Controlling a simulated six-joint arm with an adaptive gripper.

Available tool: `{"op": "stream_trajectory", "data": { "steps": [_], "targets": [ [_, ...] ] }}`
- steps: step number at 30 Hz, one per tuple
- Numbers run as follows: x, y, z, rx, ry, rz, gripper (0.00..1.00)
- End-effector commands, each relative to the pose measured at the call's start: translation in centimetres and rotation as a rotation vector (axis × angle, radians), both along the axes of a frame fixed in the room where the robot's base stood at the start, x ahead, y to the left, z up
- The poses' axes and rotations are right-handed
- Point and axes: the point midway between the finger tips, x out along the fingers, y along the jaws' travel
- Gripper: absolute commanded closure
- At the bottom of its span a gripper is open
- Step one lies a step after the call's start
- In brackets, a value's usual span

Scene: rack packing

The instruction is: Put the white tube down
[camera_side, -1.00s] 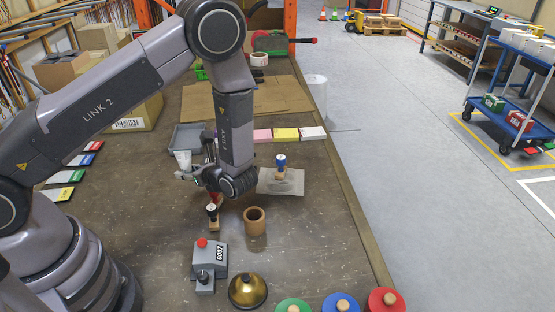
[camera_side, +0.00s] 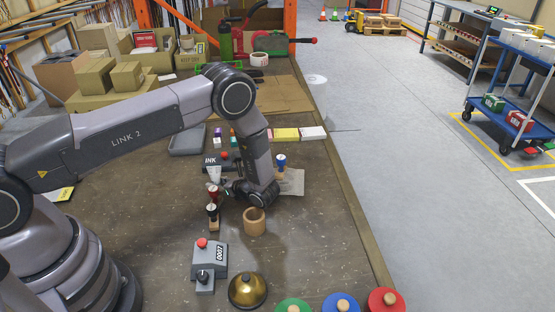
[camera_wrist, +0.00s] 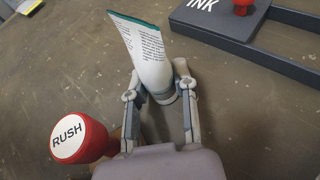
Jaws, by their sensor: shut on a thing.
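The white tube (camera_wrist: 150,62) has a teal edge at its flat end and small dark print. It stands between the two fingers of my gripper (camera_wrist: 160,88) in the wrist view, flat end up and leaning, gripped near its narrow capped end. My gripper is shut on it. In the side view the tube (camera_side: 214,174) shows as a small white shape beside my gripper (camera_side: 226,188), low over the table. I cannot tell whether its cap touches the table.
A red RUSH stamp (camera_wrist: 78,137) stands close to my gripper's left in the wrist view. The dark INK tray (camera_wrist: 225,18) lies beyond the tube at upper right. In the side view a wooden ring-shaped holder (camera_side: 254,222) and a grey numbering device (camera_side: 208,262) stand nearer.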

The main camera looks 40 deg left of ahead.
Motion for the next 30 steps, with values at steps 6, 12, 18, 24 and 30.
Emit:
{"op": "stream_trajectory", "data": {
  "steps": [6,12,18,24,30],
  "targets": [
    [0.0,0.0,-0.3,0.000,0.001,0.000,0.98],
    [0.0,0.0,-0.2,0.000,0.001,0.000,0.63],
    [0.0,0.0,-0.1,0.000,0.000,0.000,0.63],
    [0.1,-1.9,0.8,0.000,-0.002,-0.004,0.63],
    [0.1,-6.1,2.5,-0.001,-0.002,-0.003,0.63]
  ]
}}
